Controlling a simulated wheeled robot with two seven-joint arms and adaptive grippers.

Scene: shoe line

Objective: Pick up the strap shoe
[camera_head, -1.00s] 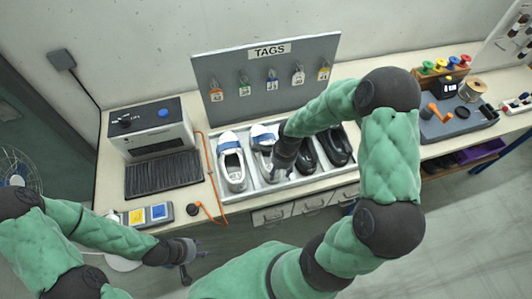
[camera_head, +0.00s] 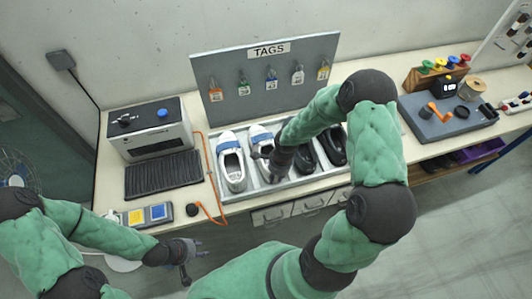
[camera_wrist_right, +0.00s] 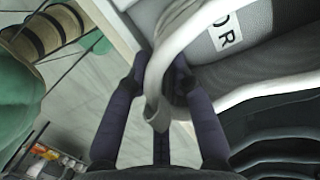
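Two white shoes with blue straps stand at the left of the light tray (camera_head: 288,190): the leftmost shoe (camera_head: 231,163) and the second shoe (camera_head: 257,136). My right gripper (camera_head: 264,157) is at the second shoe and partly covers it. In the right wrist view, its two dark fingers (camera_wrist_right: 160,70) lie on either side of a pale shoe edge (camera_wrist_right: 164,62) with a hanging loop. The grey insole with letters shows beyond. Whether the fingers grip the edge is unclear. My left gripper (camera_head: 193,256) is open and empty in front of the bench.
Black shoes (camera_head: 334,147) stand right of the white shoes in the tray. A TAGS board (camera_head: 268,90) rises behind it.

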